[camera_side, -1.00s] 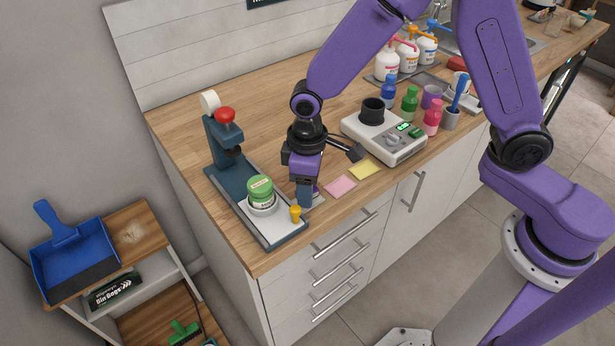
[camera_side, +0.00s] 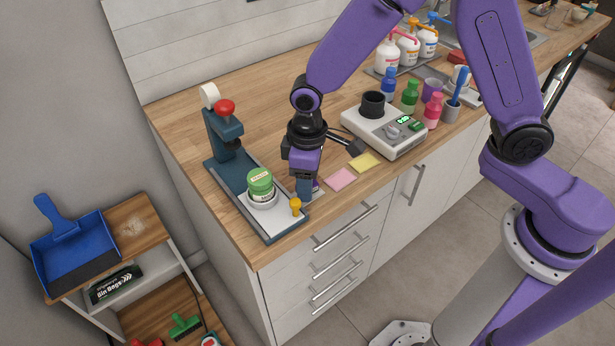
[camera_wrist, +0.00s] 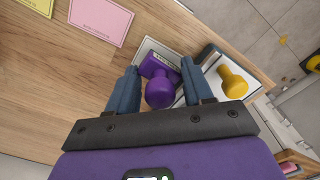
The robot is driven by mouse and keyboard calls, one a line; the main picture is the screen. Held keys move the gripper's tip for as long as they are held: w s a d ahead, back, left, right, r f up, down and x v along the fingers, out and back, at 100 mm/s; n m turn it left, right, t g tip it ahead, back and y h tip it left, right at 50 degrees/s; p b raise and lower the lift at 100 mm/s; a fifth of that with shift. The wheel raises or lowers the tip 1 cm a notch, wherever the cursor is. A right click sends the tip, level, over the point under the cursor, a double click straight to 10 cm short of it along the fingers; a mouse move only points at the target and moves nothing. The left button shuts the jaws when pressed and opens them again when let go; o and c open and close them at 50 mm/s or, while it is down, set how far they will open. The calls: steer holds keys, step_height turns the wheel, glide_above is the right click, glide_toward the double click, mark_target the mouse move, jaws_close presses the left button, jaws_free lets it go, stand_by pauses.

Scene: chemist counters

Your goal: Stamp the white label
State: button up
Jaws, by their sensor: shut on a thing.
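The purple stamp (camera_wrist: 160,92) has a round knob and a rectangular base. My gripper (camera_side: 304,196) is shut on it, with a blue finger on either side of the knob. In the side view the fingers hide most of the stamp. The white label (camera_wrist: 147,46) lies flat on the counter near its front edge. The stamp's base is over the label and covers much of it. I cannot tell whether the base touches it.
Pink (camera_side: 341,179) and yellow (camera_side: 364,162) labels lie to the right. The dark blue press (camera_side: 225,150) stands left, with a green-lidded jar (camera_side: 260,183) and a yellow knob (camera_side: 296,206) close to my gripper. A white scale (camera_side: 385,133) stands behind the labels.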

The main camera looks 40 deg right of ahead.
steer(key=shift+f, duration=0.45)
stand_by(0.8)
steer(key=shift+r, duration=0.1)
steer(key=shift+r, duration=3.45)
